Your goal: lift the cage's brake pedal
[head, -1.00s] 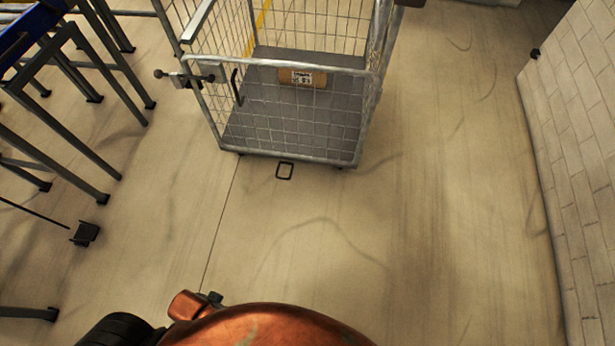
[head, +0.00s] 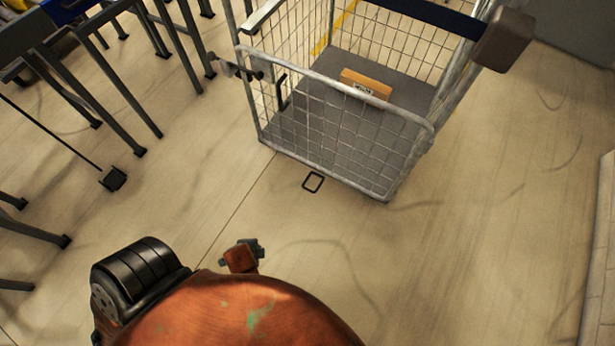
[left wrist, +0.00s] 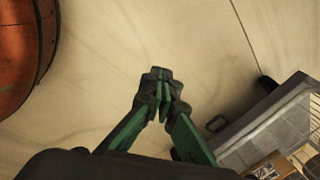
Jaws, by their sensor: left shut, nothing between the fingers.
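The cage (head: 345,158) is a grey wire-mesh roll cage with its front side facing me in the head view. Its brake pedal (head: 313,182) is a small black rectangular loop sticking out low at the front, just above the floor. In the left wrist view the pedal (left wrist: 215,123) shows at the cage's lower edge (left wrist: 240,130). My left gripper (left wrist: 161,78) has green and black fingers that are shut and empty. It is apart from the pedal, which lies to its right and lower in that picture. My right gripper is in neither view.
A cardboard box (head: 366,85) with a label lies inside the cage. Dark metal table legs (head: 110,85) and a black floor foot (head: 113,179) stand at the left. A pale wall (head: 600,250) is at the right edge. The floor between me and the cage is clear.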

